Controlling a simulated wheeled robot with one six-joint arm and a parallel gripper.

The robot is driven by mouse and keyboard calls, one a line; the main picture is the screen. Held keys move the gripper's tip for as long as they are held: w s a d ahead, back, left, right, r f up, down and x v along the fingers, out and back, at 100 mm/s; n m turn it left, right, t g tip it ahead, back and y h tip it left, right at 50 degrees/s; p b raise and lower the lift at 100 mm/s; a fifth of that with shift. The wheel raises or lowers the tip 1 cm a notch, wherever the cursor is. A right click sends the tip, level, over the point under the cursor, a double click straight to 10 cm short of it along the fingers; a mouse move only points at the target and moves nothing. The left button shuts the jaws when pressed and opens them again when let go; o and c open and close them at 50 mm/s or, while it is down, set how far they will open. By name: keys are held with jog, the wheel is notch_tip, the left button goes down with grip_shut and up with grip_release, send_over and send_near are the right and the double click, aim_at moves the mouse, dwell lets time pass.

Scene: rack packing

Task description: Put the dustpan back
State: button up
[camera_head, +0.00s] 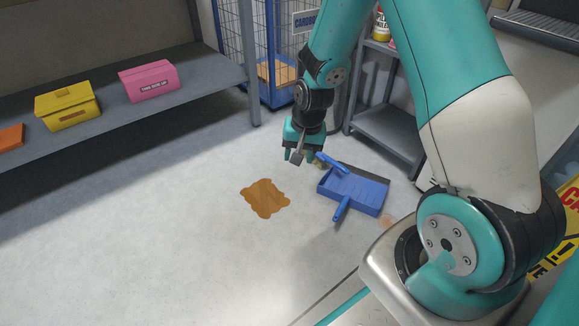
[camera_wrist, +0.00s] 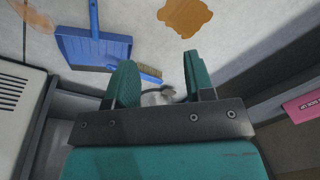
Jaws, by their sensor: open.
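The blue dustpan (camera_head: 362,194) lies on the floor right of the arm's end, its handle (camera_head: 342,209) pointing toward the front. In the wrist view the dustpan (camera_wrist: 98,47) is at the upper left. A small blue brush (camera_head: 332,162) lies beside the dustpan's far edge; its tan bristles (camera_wrist: 149,77) show in the wrist view. My gripper (camera_head: 299,157) is above the floor, left of the dustpan and apart from it. In the wrist view my gripper (camera_wrist: 157,70) has its fingers spread. A small grey thing (camera_wrist: 160,94) shows between them; I cannot tell what it is.
A brown spill (camera_head: 265,198) is on the floor left of the dustpan. A grey shelf (camera_head: 190,103) with boxes is at the left, a blue wire cage (camera_head: 233,40) at the back, and a grey rack (camera_head: 388,128) behind the dustpan. A yellow sign (camera_head: 570,225) is at the right.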

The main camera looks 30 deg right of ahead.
jog(key=s+a+r+n+y, duration=0.2)
jog(key=s+a+r+n, duration=0.25)
jog(key=a+r, duration=0.55)
jog(key=s+a+r+n, duration=0.3)
jog(key=s+r, duration=0.1)
jog(key=s, duration=0.2)
jog(key=s+a+r+n+g, duration=0.1)
jog(key=s+a+r+n, duration=0.1)
jog(key=s, duration=0.4)
jog(key=s+a+r+n+y, duration=0.1)
jog(key=s+a+r+n, duration=0.2)
jog(key=s+r, duration=0.3)
jog(key=shift+a+r+n+g, duration=0.35)
jog(key=shift+r+n, duration=0.25)
jog(key=shift+n, duration=0.25)
jog(key=shift+w+d, duration=0.1)
